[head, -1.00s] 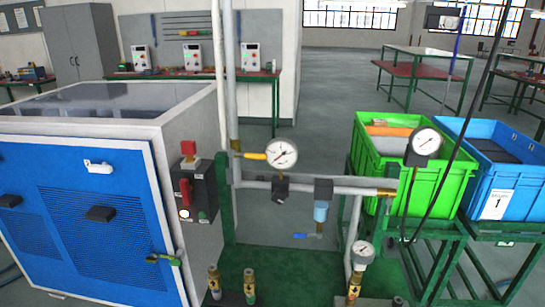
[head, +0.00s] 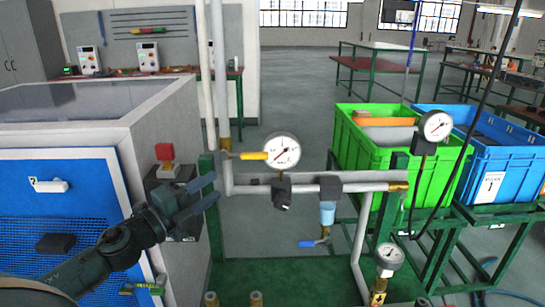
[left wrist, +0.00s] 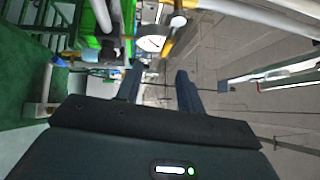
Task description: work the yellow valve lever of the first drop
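The yellow valve lever (head: 253,156) sticks out to the right from the upright grey pipe, level, with its tip beside a round white gauge (head: 282,151). My left gripper (head: 213,188) is open and empty, to the left of and below the lever, and apart from it in the head view. Its two fingers point right. In the left wrist view the open fingers (left wrist: 158,78) frame empty space, and a yellow piece, likely the lever (left wrist: 168,47), shows beyond them next to the gauge (left wrist: 150,44). My right gripper is in neither view.
My left arm passes in front of the blue cabinet (head: 70,185) and the red-topped switch box (head: 165,152). A horizontal pipe (head: 355,186) runs right from the upright pipe, with a blue-handled valve (head: 312,243) below it. Green (head: 350,140) and blue (head: 490,187) crates stand at the right.

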